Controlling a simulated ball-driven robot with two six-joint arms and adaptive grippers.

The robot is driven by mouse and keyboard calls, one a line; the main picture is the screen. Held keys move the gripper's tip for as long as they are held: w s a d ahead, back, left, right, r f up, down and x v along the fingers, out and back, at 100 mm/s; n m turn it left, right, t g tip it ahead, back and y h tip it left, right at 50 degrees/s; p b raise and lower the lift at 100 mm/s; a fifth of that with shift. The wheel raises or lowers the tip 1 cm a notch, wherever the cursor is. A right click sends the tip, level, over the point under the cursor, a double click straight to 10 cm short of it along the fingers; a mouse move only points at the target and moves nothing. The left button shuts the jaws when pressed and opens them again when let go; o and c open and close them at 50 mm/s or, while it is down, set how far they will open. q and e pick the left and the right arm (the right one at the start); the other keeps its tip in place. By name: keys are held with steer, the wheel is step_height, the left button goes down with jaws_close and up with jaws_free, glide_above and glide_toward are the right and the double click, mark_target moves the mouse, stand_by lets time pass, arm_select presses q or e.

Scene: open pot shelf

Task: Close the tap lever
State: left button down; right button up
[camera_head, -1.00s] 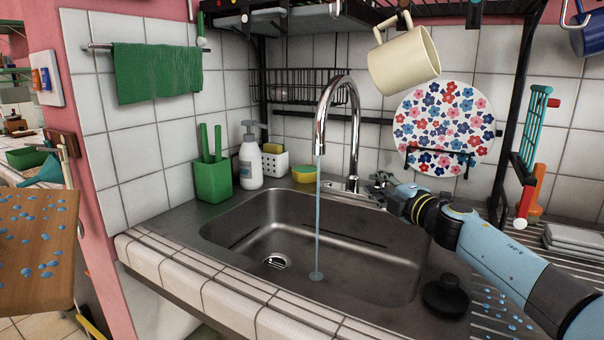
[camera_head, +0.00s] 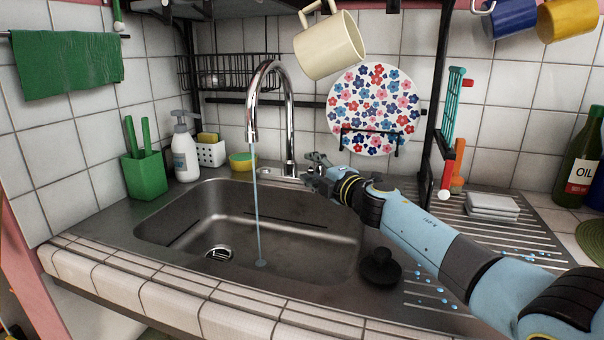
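The chrome tap (camera_head: 270,95) stands behind the sink (camera_head: 225,215), and a stream of water (camera_head: 257,210) runs from its spout into the basin. The tap's lever is at its base and is mostly hidden by my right gripper. My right gripper (camera_head: 314,168) is at the right side of the tap base, at or very near the lever. Its fingers are small and dark here, so I cannot tell whether they are open, shut or touching the lever. My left gripper is not in view.
A cream mug (camera_head: 330,46) hangs above, right of the spout. A flowered plate (camera_head: 374,105) stands behind my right arm. A black stopper (camera_head: 380,268) lies right of the basin. A soap bottle (camera_head: 184,150), yellow sponge (camera_head: 240,161) and green holder (camera_head: 145,175) stand at the left.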

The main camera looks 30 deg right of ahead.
steer(key=s, duration=1.1)
steer(key=shift+s+d, duration=0.35)
steer(key=shift+d, duration=0.05)
steer(key=shift+c, duration=0.4)
